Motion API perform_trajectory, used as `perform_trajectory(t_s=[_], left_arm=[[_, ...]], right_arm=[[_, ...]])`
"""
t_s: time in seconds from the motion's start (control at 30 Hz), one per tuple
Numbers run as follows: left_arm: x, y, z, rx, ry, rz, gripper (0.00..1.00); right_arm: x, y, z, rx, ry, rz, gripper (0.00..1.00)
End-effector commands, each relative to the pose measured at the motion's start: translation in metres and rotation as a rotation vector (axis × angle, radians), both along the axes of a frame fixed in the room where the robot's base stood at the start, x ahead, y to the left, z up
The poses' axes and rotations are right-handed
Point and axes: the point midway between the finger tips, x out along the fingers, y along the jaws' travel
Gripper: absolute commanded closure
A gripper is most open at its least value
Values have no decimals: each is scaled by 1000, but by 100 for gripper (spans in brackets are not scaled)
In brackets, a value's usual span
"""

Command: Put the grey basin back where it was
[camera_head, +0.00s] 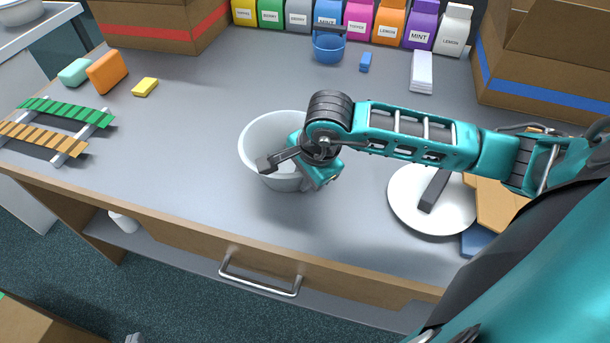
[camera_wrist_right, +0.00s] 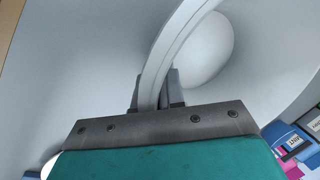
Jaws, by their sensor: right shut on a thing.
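The grey basin (camera_head: 258,137) is a pale, round, deep bowl near the front middle of the table in the head view. My right gripper (camera_head: 318,170) is at its right side, and the wrist partly covers that side. In the right wrist view, the basin's curved rim (camera_wrist_right: 180,35) passes between the two fingers of my right gripper (camera_wrist_right: 157,90), which is shut on it. A dark shadow lies on the table in front of the basin; I cannot tell whether its base touches the table. My left gripper is not in view.
A white plate with a dark bar (camera_head: 405,200) lies right of the basin. A blue bucket (camera_head: 329,48) and a small blue block (camera_head: 366,62) stand behind. The tabletop (camera_head: 190,130) left of the basin is clear.

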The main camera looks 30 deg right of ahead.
Motion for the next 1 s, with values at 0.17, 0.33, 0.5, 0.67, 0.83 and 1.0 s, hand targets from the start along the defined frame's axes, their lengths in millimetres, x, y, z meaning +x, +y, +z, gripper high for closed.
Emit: perform_trajectory(t_s=[0.17,0.33,0.5,0.67,0.83,1.0], left_arm=[[3,0,2,0,-5,0,100],[3,0,-3,0,-6,0,100],[3,0,-2,0,-5,0,100],[2,0,-2,0,-5,0,100],[1,0,-2,1,-2,0,100],[0,0,2,1,0,-1,100]], right_arm=[[1,0,0,1,-3,0,100],[1,0,-4,0,-2,1,100],[0,0,-2,1,-1,0,76],[0,0,-2,1,-1,0,66],[0,0,-2,1,-1,0,66],[-1,0,9,1,-4,1,66]])
